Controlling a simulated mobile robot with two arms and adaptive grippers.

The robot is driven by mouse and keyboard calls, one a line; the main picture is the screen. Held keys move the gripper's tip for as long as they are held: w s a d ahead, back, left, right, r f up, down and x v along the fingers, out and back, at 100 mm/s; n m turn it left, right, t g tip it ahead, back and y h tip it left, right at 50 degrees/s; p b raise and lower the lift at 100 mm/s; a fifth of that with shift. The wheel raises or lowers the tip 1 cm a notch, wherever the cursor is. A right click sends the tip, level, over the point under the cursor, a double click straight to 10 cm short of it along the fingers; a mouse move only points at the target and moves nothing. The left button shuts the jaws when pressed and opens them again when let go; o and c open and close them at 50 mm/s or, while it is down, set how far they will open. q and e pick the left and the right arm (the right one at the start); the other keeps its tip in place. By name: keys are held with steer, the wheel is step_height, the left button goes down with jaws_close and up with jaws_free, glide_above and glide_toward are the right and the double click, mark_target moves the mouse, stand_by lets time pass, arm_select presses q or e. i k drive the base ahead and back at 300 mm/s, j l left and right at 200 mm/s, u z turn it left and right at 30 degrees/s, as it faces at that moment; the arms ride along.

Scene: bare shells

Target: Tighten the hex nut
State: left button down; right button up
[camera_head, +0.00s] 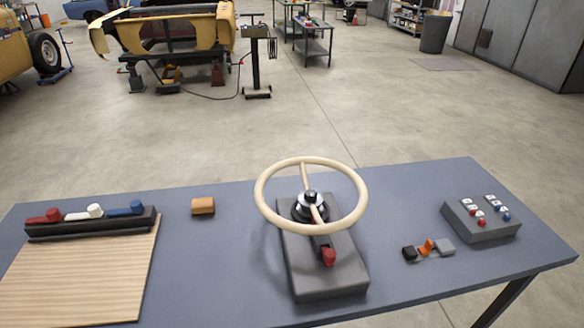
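A cream steering wheel (264,213) with two visible spokes is mounted on a dark grey block (325,280) near the middle of the blue table. At its centre is a dark hub with a small metallic part (311,196) on top, which looks like the hex nut on a shaft; it is too small to tell how far down it sits. A red knob or lever (328,257) is on the block in front of the hub. Neither of my grippers is in view.
On the blue table (215,260), a wooden board (85,280) and a black rack (95,223) with red, white and blue pieces are left. A tan block (203,206) lies beside them. Small connectors (428,248) and a grey switch box (480,217) are right.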

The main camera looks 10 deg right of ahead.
mark_target(310, 196)
steer(key=l+u, duration=0.35)
steer(key=k+l+u, duration=0.15)
steer(key=l+u, duration=0.2)
steer(key=k+l+u, duration=0.15)
steer(key=l+u, duration=0.15)
steer(key=l, duration=0.2)
